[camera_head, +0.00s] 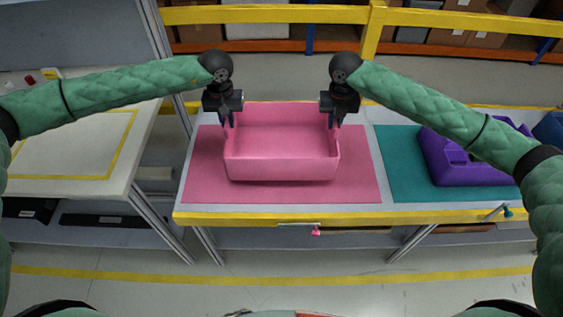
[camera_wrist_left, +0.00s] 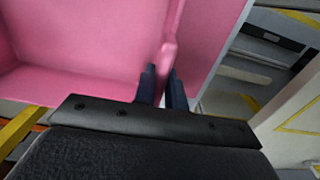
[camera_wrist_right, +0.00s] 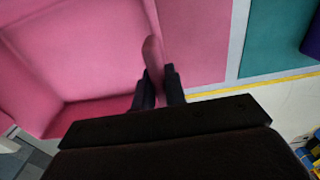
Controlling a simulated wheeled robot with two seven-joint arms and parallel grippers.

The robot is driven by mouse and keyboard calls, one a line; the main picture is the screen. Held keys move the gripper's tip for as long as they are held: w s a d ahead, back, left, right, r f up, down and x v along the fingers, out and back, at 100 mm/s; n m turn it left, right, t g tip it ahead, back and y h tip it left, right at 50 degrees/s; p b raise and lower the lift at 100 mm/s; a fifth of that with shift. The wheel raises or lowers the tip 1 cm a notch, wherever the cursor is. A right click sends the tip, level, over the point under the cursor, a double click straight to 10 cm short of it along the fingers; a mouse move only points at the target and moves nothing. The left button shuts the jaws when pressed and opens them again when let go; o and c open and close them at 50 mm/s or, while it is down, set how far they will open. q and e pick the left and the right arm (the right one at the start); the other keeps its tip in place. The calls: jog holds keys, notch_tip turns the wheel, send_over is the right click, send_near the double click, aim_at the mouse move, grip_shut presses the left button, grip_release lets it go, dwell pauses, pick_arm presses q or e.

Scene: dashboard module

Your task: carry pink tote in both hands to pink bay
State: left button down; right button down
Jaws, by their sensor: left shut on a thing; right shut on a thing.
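The pink tote (camera_head: 281,165) is an open, empty box. In the head view it is over the pink bay (camera_head: 355,185), a pink mat area on the table; I cannot tell whether its base touches the mat. My left gripper (camera_head: 229,120) is shut on the tote's left wall, which shows between its fingers in the left wrist view (camera_wrist_left: 165,85). My right gripper (camera_head: 335,120) is shut on the tote's right wall, also seen in the right wrist view (camera_wrist_right: 157,88). The tote looks level. The mat behind it is partly hidden.
A teal bay (camera_head: 400,175) lies to the right, with a purple tote (camera_head: 440,160) on it. A white table with a yellow outline (camera_head: 70,180) stands at left. A yellow rail (camera_head: 270,14) is behind.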

jog(key=shift+d, duration=0.2)
pick_arm(q)
jog(key=shift+a+f, duration=0.1)
jog(key=shift+f, duration=0.1)
pick_arm(e)
jog(key=shift+a+f, duration=0.1)
jog(key=shift+f, duration=0.1)
